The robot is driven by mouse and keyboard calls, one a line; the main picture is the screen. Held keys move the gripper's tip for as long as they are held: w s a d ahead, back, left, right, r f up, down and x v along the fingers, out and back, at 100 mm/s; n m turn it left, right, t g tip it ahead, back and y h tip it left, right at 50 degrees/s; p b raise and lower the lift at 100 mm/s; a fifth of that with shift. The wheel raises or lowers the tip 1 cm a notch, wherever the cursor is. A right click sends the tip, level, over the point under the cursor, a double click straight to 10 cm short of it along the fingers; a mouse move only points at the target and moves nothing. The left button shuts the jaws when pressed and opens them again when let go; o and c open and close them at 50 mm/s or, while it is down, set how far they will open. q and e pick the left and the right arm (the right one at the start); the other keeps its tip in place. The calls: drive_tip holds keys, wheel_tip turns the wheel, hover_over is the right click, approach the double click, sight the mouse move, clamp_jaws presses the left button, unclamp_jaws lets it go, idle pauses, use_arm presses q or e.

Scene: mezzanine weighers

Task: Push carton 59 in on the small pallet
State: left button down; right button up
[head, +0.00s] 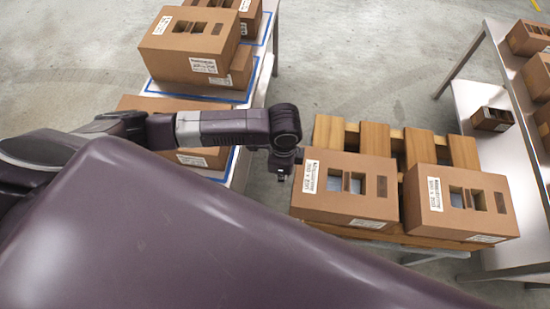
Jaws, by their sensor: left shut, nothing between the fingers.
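The small wooden pallet (376,139) stands at right of centre, its bare slats showing at the far side. Two brown cartons sit on its near part, side by side with a narrow gap: a left carton (335,204) and a right carton (455,222). Both have openings in the top and white labels. I cannot read which is carton 59. My left gripper (281,177) is shut and empty, pointing down just left of the left carton's far-left corner. I cannot tell whether it touches the carton. My right gripper is out of view.
A bench (262,72) with blue edge lines stands on the left with stacked cartons (190,45) and another carton (207,157) under my arm. A metal table (477,85) on the right holds several cartons and a small dark box (492,119). Bare floor (350,50) lies between.

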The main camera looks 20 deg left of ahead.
sight(309, 177)
use_arm(q)
drive_tip(key=d, duration=0.2)
drive_tip(key=w+d+p, duration=0.1)
drive_tip(key=d, duration=0.1)
drive_tip(key=d+p, duration=0.1)
drive_tip(key=d, duration=0.1)
drive_tip(key=shift+w+d+r, duration=0.15)
drive_tip(key=shift+w+d, duration=0.15)
drive_tip(key=shift+w, duration=0.1)
drive_tip(key=shift+w+d+p, duration=0.15)
drive_tip(key=shift+d+p, duration=0.15)
drive_tip(key=shift+d, duration=0.1)
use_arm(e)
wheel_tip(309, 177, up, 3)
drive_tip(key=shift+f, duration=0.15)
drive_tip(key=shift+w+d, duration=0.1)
